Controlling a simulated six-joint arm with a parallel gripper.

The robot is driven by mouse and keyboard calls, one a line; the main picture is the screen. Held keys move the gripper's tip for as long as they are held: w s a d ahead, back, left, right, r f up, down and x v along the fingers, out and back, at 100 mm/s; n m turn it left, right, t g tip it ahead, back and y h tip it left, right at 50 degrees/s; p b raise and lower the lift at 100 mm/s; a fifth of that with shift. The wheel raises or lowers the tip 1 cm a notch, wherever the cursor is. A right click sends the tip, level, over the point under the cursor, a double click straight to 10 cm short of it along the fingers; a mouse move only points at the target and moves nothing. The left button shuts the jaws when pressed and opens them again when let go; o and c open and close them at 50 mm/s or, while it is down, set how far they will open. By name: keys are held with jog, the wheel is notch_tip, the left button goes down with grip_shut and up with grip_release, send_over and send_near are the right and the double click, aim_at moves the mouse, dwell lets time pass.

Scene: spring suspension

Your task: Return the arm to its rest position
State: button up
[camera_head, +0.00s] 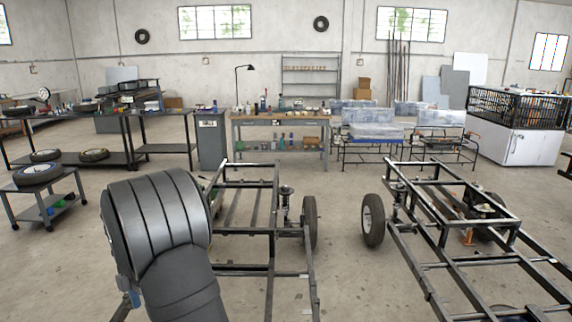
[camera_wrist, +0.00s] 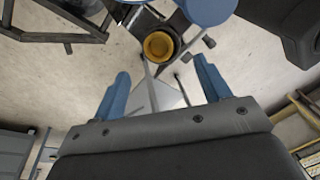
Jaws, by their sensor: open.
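My gripper (camera_wrist: 161,68) shows in the wrist view with its two blue fingers spread wide apart. Nothing is clasped between them; a pale grey panel-like shape (camera_wrist: 157,96) shows through the gap, and I cannot tell what it is. In the head view my arm is a large dark grey, ribbed bend at the lower left, in front of the left chassis frame (camera_head: 274,245). The fingers cannot be made out there. A spring strut (camera_head: 286,198) stands upright at the left frame's wheel (camera_head: 310,222).
A second chassis frame (camera_head: 440,245) with a wheel (camera_head: 373,220) stands at right. A tyre cart (camera_head: 45,205) is at left, a workbench (camera_head: 280,122) behind. Bare floor lies between the frames. The wrist view shows a yellow round part (camera_wrist: 158,46) beyond the fingers.

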jog(key=shift+s+r+n+t, duration=0.6)
jog(key=shift+s+r+t, duration=0.2)
jog(key=shift+r, duration=0.05)
jog(key=shift+o, duration=0.4)
jog(key=o, duration=0.6)
jog(key=w+d+r+m+y, duration=0.2)
jog(key=w+d+r+m, duration=0.25)
jog(key=m, duration=0.55)
jog(key=w+d+r+m+g+y, duration=0.1)
jog(key=w+d+r+m, duration=0.35)
jog(key=m, duration=0.55)
jog(key=w+d+r+m+y, duration=0.2)
jog(key=w+d+r+m, duration=0.3)
jog(key=m, duration=0.5)
jog(key=x, duration=0.7)
jog(key=d+x, duration=0.1)
jog(key=x, duration=0.2)
jog(key=shift+s+a+f, duration=0.1)
jog(key=shift+s+f, duration=0.2)
jog(key=shift+f, duration=0.2)
